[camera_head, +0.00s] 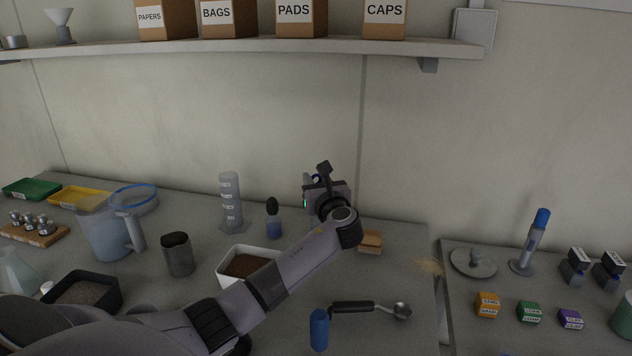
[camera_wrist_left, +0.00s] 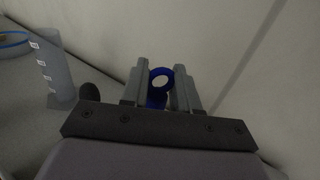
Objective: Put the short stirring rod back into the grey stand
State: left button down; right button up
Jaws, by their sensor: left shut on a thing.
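My left gripper (camera_head: 318,178) is raised over the back of the left worktop, near the wall. In the left wrist view its fingers (camera_wrist_left: 160,88) are shut on a blue piece with a pale round end (camera_wrist_left: 161,80), which looks like the short stirring rod. Only this end shows; the rest is hidden by the fingers and wrist. In the head view just a speck of blue shows at the gripper. I cannot clearly make out the grey stand; a small grey round base with a blue-topped upright tube (camera_head: 539,228) stands on the right worktop. My right gripper is not in view.
A clear cylinder (camera_head: 230,203) and dark-topped bottle (camera_head: 273,222) stand left of the gripper. A wooden block (camera_head: 370,243), white soil tray (camera_head: 222,271), blue cylinder (camera_head: 319,330) and scoop (camera_head: 353,307) lie around my arm. A gap separates the worktops; a shelf (camera_head: 250,48) hangs above.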

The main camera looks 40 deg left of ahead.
pick_arm(q)
jog(key=shift+f, duration=0.2)
jog(key=c, duration=0.8)
grip_release()
jog(key=shift+c, duration=0.2)
jog(key=shift+r, duration=0.15)
jog(key=shift+d, duration=0.15)
jog(key=v, duration=1.1)
jog(key=shift+s+d, duration=0.3)
jog(key=shift+s, duration=0.05)
